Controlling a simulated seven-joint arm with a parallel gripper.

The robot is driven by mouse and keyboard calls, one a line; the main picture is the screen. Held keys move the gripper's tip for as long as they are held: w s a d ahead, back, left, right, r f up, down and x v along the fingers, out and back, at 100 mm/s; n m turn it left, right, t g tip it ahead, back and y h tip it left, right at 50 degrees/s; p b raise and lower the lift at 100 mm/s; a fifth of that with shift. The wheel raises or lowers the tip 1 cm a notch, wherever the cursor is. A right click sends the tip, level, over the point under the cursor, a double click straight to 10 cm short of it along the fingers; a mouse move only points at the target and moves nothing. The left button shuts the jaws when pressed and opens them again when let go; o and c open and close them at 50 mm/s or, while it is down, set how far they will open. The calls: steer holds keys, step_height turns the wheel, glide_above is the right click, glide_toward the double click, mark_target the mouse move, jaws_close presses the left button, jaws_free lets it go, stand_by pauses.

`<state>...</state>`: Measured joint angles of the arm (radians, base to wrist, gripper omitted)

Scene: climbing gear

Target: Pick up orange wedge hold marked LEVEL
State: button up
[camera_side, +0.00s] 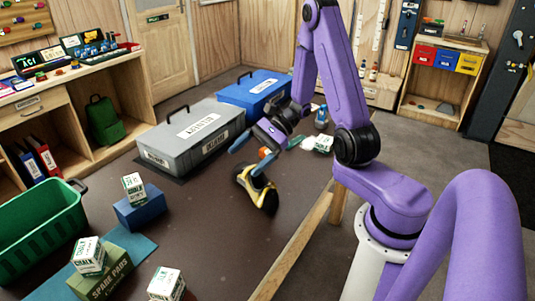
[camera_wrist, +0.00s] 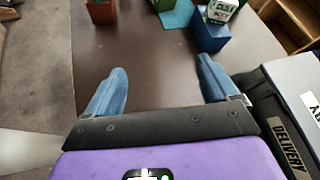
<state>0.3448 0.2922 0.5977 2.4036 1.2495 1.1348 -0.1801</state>
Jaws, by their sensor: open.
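My gripper (camera_side: 246,160) is open, its blue fingers spread wide and empty above the dark table. It also shows in the wrist view (camera_wrist: 161,68), with only bare table between the fingers. A small orange piece (camera_side: 264,153) shows behind and beside my gripper in the side view, partly hidden by it. It may be the orange wedge hold; its full shape cannot be told and no LEVEL marking can be read. No orange thing shows in the wrist view.
A yellow and black object (camera_side: 258,188) lies just below my gripper. A grey lidded box (camera_side: 190,137) and blue box (camera_side: 255,92) stand behind. A white cube (camera_side: 323,142) is right. A blue block (camera_side: 140,208) and green crate (camera_side: 38,230) are left.

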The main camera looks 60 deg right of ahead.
steer(key=w+d+f+m+t+h, duration=0.1)
steer(key=d+f+m+t+h, duration=0.35)
steer(key=d+m+t, duration=0.55)
steer(key=s+d+f+m+h, duration=0.1)
steer(key=s+d+m+h, duration=0.1)
steer(key=d+m+h, duration=0.1)
steer(key=s+d+f+m+g+h, duration=0.1)
steer(key=s+d+f+m+h, duration=0.1)
steer(key=d, duration=0.3)
steer(key=s+d+f+m+h, duration=0.1)
steer(key=s+d+m+h, duration=0.2)
steer(key=d+m+h, duration=0.1)
steer(key=shift+s+d+f, duration=0.15)
steer(key=shift+d+f, duration=0.2)
steer(key=shift+f, duration=0.05)
steer(key=shift+d+f+g, duration=0.1)
steer(key=shift+f+g, duration=0.05)
steer(key=shift+g, duration=0.15)
glide_toward(268, 150)
steer(key=x, duration=0.4)
steer(key=shift+w+d+f, duration=0.15)
steer(key=shift+w+d, duration=0.1)
steer(key=shift+d, duration=0.05)
steer(key=shift+x, duration=2.75)
steer(key=shift+a, duration=0.1)
steer(key=shift+c, duration=0.3)
steer(key=c, duration=1)
